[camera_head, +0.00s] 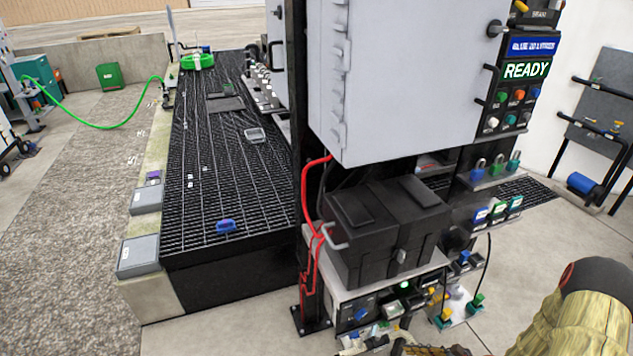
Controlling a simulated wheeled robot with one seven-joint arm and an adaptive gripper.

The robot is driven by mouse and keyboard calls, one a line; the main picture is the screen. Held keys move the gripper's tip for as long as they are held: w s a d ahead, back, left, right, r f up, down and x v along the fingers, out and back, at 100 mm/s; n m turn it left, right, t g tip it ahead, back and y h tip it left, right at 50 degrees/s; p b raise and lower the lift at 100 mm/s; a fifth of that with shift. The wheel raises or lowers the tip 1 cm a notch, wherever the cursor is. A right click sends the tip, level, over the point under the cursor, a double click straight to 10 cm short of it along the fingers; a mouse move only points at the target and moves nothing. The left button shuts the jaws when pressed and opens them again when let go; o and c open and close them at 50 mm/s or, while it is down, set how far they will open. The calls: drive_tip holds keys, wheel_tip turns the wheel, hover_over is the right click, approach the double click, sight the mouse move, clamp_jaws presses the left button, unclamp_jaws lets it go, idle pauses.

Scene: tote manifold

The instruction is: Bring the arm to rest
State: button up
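A tan, fabric-like rounded part with a dark end and a red spot shows at the lower right edge; it looks like part of my own arm, cut off by the frame.
A grey cabinet (405,75) with a READY panel (526,70) stands in the centre. Below it a black case (385,232) sits on a shelf, with red cables (306,200) beside it. A black grated platform (225,165) lies left. Gravel (75,200) is open further left.

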drive_tip(key=s+a+r+n+h, duration=0.3)
drive_tip(key=s+r+n, duration=0.2)
drive_tip(key=r, duration=0.9)
drive_tip(key=s+a+r+n+h, duration=0.3)
drive_tip(key=s+r+n, duration=0.3)
drive_tip(key=r+n, duration=0.4)
drive_tip(key=s+a+r+n+h, duration=0.3)
drive_tip(key=r+n, duration=0.5)
drive_tip(key=r, duration=1.1)
drive_tip(key=shift+s+a+r+h, duration=0.25)
drive_tip(key=shift+s+h, duration=0.45)
drive_tip(key=shift+s, duration=0.55)
